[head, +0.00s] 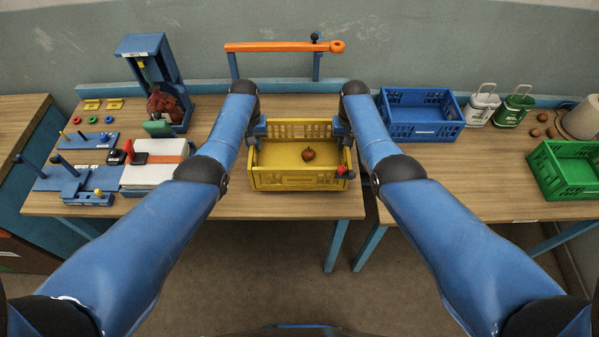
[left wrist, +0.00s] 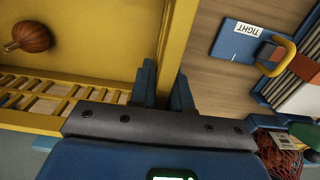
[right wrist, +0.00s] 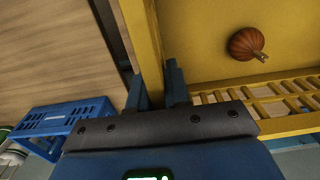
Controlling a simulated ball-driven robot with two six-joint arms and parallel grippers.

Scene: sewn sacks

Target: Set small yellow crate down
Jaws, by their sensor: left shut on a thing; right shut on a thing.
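The small yellow crate (head: 299,183) is upright and level over the middle of the left table, near its front edge. I cannot tell whether its base touches the table. One brown onion-like bulb (head: 308,154) lies inside; it also shows in the left wrist view (left wrist: 30,37) and right wrist view (right wrist: 247,44). My left gripper (head: 257,131) is shut on the crate's left wall (left wrist: 176,40). My right gripper (head: 342,131) is shut on its right wall (right wrist: 144,35). In both wrist views the wall passes between the fingers.
Left of the crate stand a white block (head: 150,174), blue peg boards (head: 88,141) and a blue stand (head: 150,70) with a red net sack. An orange bar (head: 280,47) spans behind. A blue crate (head: 422,113) and green crate (head: 570,170) are on the right table, beyond a gap.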

